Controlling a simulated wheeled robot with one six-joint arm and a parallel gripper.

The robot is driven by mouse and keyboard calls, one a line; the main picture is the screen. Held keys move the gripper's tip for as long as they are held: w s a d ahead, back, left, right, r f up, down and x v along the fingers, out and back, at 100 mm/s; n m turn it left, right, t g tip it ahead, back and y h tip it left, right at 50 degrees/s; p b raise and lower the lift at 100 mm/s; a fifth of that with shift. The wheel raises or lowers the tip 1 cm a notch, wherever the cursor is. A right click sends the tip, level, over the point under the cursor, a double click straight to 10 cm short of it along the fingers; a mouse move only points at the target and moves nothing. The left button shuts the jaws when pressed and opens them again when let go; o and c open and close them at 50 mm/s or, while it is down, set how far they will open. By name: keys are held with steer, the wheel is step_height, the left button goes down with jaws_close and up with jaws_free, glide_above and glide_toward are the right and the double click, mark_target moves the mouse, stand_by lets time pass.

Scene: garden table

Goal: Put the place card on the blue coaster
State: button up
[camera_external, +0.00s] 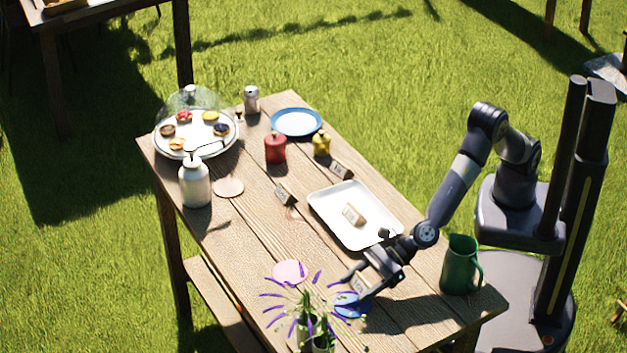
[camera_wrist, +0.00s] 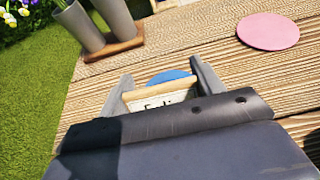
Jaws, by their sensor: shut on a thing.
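My gripper (camera_external: 357,284) is shut on a place card (camera_external: 360,288) with a wooden top edge and a white face. In the wrist view the card (camera_wrist: 160,97) sits between the two fingers, with dark lettering partly visible. The blue coaster (camera_external: 349,306) lies on the table near its front end, close to the gripper. In the wrist view the coaster (camera_wrist: 168,76) shows just beyond the card, which hides part of it. I cannot tell whether the card touches the coaster.
Lavender in pots (camera_external: 308,327) stands beside the coaster at the table's edge. A pink coaster (camera_external: 290,271) lies left of the gripper. A white tray (camera_external: 324,204) bears another card (camera_external: 353,214). A green pitcher (camera_external: 459,266) stands at the right. Bottle, jars and dome are farther back.

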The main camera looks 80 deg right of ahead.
mark_target(359, 293)
steer(key=shift+f+b, duration=0.4)
steer(key=shift+f, duration=1.4)
steer(key=shift+f, duration=0.2)
steer(key=o, duration=1)
steer(key=shift+r, duration=0.1)
steer(key=shift+r, duration=0.1)
steer(key=shift+r, duration=0.15)
steer(key=v, duration=0.3)
steer(key=shift+r, duration=0.5)
step_height(359, 293, up, 6)
steer(key=shift+f+p, duration=0.1)
steer(key=shift+p, duration=0.75)
